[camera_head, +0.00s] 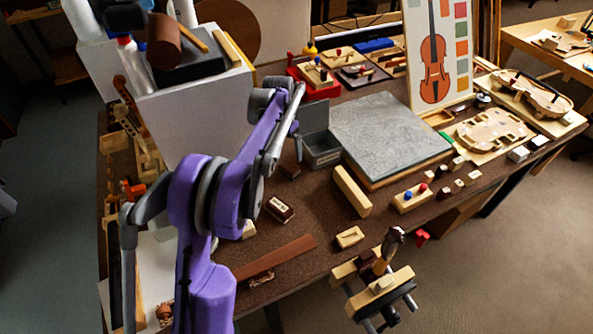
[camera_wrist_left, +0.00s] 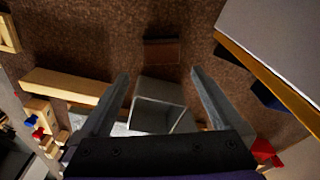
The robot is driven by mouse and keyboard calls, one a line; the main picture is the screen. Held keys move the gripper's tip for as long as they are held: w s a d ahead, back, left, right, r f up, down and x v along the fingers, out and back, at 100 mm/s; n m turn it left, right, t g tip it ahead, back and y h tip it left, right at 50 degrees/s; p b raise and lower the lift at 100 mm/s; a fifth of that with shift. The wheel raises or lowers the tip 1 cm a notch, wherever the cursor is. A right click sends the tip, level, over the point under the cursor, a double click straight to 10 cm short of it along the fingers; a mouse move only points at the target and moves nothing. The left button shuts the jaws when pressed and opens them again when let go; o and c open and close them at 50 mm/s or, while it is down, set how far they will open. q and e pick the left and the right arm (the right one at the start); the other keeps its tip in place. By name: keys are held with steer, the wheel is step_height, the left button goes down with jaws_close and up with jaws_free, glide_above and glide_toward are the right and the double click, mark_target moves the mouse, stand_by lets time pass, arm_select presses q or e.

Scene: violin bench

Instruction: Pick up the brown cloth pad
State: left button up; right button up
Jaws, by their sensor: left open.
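A small dark reddish-brown block-shaped piece, which looks like the brown cloth pad (camera_head: 289,170), lies on the brown bench top just left of an open grey box (camera_head: 322,150). In the left wrist view the pad (camera_wrist_left: 161,52) lies flat beyond my fingertips, roughly centred between them. My left gripper (camera_head: 298,148) points down above the bench near the pad and box. In the wrist view the left gripper (camera_wrist_left: 160,75) is open with nothing held between its fingers. The grey box (camera_wrist_left: 158,112) shows below and between the fingers. My right gripper is not in view.
A grey stone slab (camera_head: 390,135) on a wooden base lies right of the box. A pale wooden bar (camera_head: 351,191) and a dark labelled block (camera_head: 280,209) lie nearer the front. A large white block (camera_head: 195,120) stands at left. Bare bench surrounds the pad's front side.

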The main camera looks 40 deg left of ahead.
mark_target(290, 166)
arm_select(q)
steer(key=f, duration=0.6)
steer(key=w+f, duration=0.1)
steer(key=f, duration=0.3)
steer(key=shift+a+f, duration=0.1)
steer(key=c, duration=1.2)
step_height(290, 166, up, 10)
steer(key=shift+r, duration=0.1)
steer(key=o, duration=0.8)
steer(key=c, duration=0.5)
